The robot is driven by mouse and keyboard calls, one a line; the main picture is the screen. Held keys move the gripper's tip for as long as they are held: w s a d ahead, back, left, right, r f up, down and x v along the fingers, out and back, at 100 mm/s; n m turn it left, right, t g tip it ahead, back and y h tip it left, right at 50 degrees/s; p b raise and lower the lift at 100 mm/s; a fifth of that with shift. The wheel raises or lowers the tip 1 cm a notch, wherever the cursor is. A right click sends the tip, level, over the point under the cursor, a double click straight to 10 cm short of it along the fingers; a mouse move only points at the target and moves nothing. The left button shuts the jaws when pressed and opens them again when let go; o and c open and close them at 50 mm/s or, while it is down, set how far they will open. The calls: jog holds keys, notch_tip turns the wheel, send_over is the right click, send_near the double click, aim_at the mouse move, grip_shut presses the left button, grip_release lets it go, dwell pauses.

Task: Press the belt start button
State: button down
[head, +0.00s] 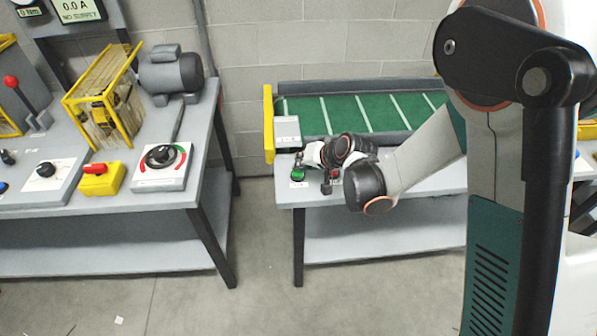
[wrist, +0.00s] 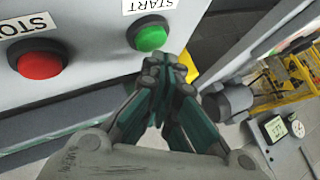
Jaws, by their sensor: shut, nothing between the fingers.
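The green start button (wrist: 151,37) sits on a grey panel in the wrist view, beside an upside-down START label (wrist: 150,5). The red stop button (wrist: 41,64) is to its left, with a STOP label (wrist: 27,25). My gripper (wrist: 165,63) is shut and empty, its fingertips just below and right of the green button in the picture. I cannot tell whether they touch it. In the head view the green button (head: 298,174) is at the front left of the conveyor bench, with my gripper (head: 302,158) close behind it. The red button (head: 335,173) is partly hidden there.
The green conveyor belt (head: 345,114) lies behind the buttons, with a yellow end guard (head: 268,122). A second bench at left carries a grey motor (head: 170,73), a yellow cage (head: 104,95), a dial panel (head: 162,167) and a yellow switch box (head: 101,179). Floor shows between the benches.

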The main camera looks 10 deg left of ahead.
jog(key=shift+f, duration=0.2)
dwell(0.5)
jog(key=shift+f+b, duration=0.25)
jog(key=shift+b, duration=0.3)
dwell(0.3)
